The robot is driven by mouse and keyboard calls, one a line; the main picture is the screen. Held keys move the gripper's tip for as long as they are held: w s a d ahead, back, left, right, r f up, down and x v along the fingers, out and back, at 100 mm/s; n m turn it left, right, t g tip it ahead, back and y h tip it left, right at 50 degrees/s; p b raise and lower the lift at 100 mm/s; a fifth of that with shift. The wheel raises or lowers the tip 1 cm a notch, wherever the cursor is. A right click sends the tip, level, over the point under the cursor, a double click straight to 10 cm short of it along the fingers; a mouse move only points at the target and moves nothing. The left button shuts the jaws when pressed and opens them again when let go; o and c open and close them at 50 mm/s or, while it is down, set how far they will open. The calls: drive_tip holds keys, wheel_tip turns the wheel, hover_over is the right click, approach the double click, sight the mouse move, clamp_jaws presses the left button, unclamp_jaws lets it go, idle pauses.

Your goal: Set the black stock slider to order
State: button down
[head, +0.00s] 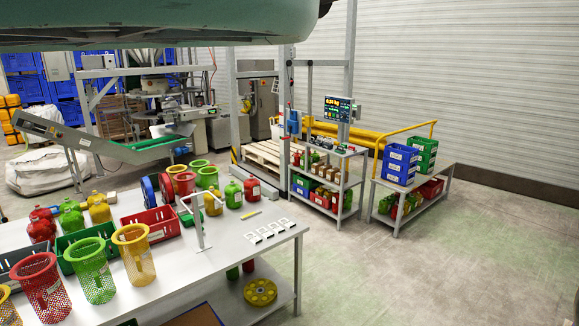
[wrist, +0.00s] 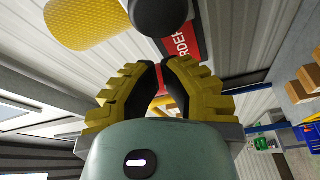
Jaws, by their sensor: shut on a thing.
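My gripper (wrist: 160,62) shows in the wrist view, with yellow ribbed fingers and black inner pads. Its fingers are drawn close together, with a narrow gap between the pads. The rounded black stock slider (wrist: 158,15) is at the top of the wrist view, just beyond the fingertips. My gripper is shut on it, but the exact contact is hard to make out. A red sign (wrist: 182,42) with white letters, partly covered and seeming to read "ORDER", lies behind the fingertips. I cannot make out the slider or my gripper in the head view.
A yellow mesh piece (wrist: 85,22) is close beside the slider. In the head view, a table (head: 225,255) holds mesh baskets, jugs and crates. A shelf rack (head: 340,187) with a screen and a bench (head: 408,187) with crates stand beyond. The floor at right is clear.

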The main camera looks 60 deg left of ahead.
drive_tip(key=w+p+v, duration=0.1)
drive_tip(key=p+v, duration=0.1)
drive_tip(key=v, duration=0.7)
drive_tip(key=shift+a+r, duration=0.15)
drive_tip(key=shift+a, duration=0.5)
